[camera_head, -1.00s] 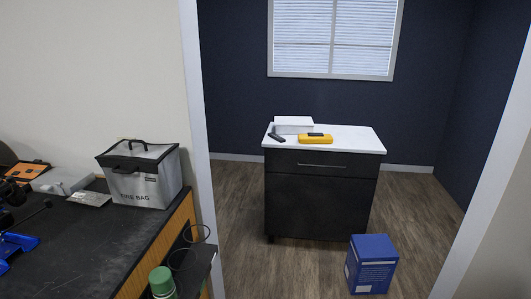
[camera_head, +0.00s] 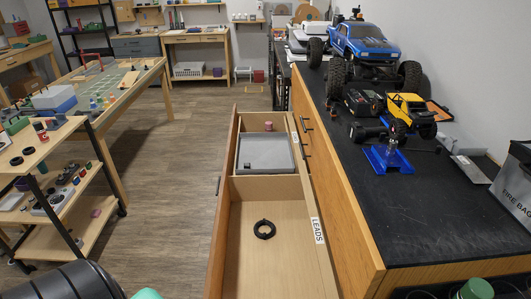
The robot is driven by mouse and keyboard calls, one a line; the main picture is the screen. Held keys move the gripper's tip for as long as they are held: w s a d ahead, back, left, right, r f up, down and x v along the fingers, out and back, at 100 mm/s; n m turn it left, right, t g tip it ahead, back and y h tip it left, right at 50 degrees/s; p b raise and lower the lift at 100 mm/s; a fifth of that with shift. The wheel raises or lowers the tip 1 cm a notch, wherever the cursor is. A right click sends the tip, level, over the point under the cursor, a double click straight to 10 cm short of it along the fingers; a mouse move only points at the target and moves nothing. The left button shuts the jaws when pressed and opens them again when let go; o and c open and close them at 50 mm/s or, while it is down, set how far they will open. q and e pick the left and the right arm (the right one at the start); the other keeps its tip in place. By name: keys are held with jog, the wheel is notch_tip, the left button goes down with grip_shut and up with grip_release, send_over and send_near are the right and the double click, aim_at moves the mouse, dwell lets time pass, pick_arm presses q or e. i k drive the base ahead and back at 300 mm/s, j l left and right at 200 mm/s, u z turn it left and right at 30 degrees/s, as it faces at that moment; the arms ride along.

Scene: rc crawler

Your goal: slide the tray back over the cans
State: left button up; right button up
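A grey tray (camera_head: 265,154) lies in the back part of a long open wooden drawer (camera_head: 262,214). One small dusky-pink can (camera_head: 268,126) shows just beyond the tray's far edge, in the drawer's far end. Any cans under the tray are hidden by it. Neither of my grippers shows in the head view.
The drawer's front compartment holds a black ring of cable (camera_head: 264,229) and carries a LEADS label (camera_head: 318,231). The black bench (camera_head: 440,205) to the right bears a blue truck (camera_head: 366,45) and a yellow crawler (camera_head: 407,110). Shelves (camera_head: 90,165) stand left; floor between is clear.

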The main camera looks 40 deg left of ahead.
aim_at(257, 153)
jog(key=i+j+z, duration=0.1)
jog(key=j+z, duration=0.15)
jog(key=j, duration=0.8)
jog(key=j+z, duration=0.25)
jog(key=j, duration=0.8)
